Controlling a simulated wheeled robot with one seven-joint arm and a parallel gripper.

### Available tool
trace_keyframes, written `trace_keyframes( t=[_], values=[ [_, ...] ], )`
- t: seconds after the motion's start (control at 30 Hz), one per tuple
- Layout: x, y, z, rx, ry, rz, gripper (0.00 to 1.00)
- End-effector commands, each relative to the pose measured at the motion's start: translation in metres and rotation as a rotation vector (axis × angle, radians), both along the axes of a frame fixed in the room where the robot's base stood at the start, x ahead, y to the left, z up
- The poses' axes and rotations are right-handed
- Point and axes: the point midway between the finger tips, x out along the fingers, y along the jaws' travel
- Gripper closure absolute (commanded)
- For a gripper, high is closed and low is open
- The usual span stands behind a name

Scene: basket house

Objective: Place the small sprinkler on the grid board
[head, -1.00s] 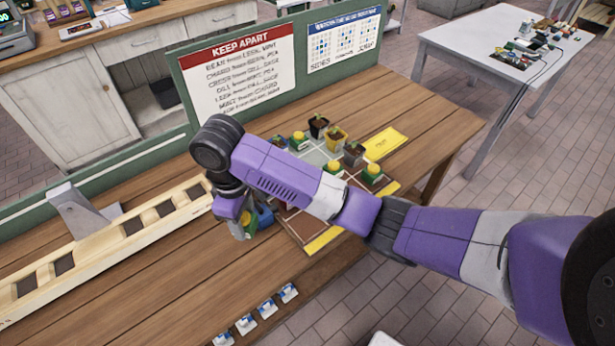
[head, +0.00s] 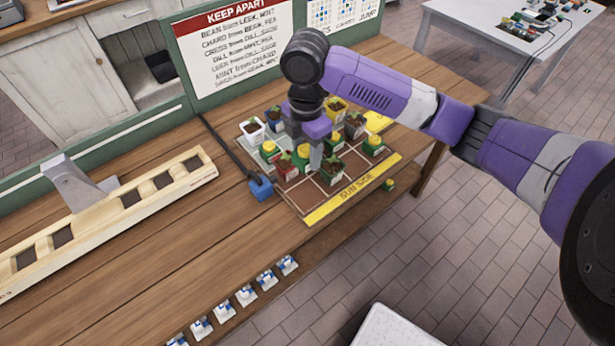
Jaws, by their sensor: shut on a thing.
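My gripper (head: 306,145) is over the middle of the grid board (head: 312,202), pointing down, with a grey finger visible. It is shut on a small green block with a yellow top, which seems to be the small sprinkler (head: 304,152). The finger and the pots around it hide part of the block, and I cannot tell whether its base touches the board. The front cells, by the yellow "SUN SIDE" strip (head: 355,187), look bare.
Potted plants crowd the gripper: a red pot (head: 285,169), a dark green pot (head: 332,170) and a white pot (head: 252,131). A blue object (head: 261,189) with a dark cable lies at the board's left. A wooden rack (head: 110,222) stands left.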

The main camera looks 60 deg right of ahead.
Motion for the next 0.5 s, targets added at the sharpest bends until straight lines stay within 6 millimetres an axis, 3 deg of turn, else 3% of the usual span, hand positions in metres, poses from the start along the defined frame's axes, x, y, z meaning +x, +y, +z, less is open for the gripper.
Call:
trace_keyframes(
  t=[0.3,0.5],
  values=[
    [0.0,0.0,-0.074,0.002,0.002,-0.004,0.99],
    [0.001,0.0,-0.096,0.001,-0.001,-0.002,0.99]
  ],
)
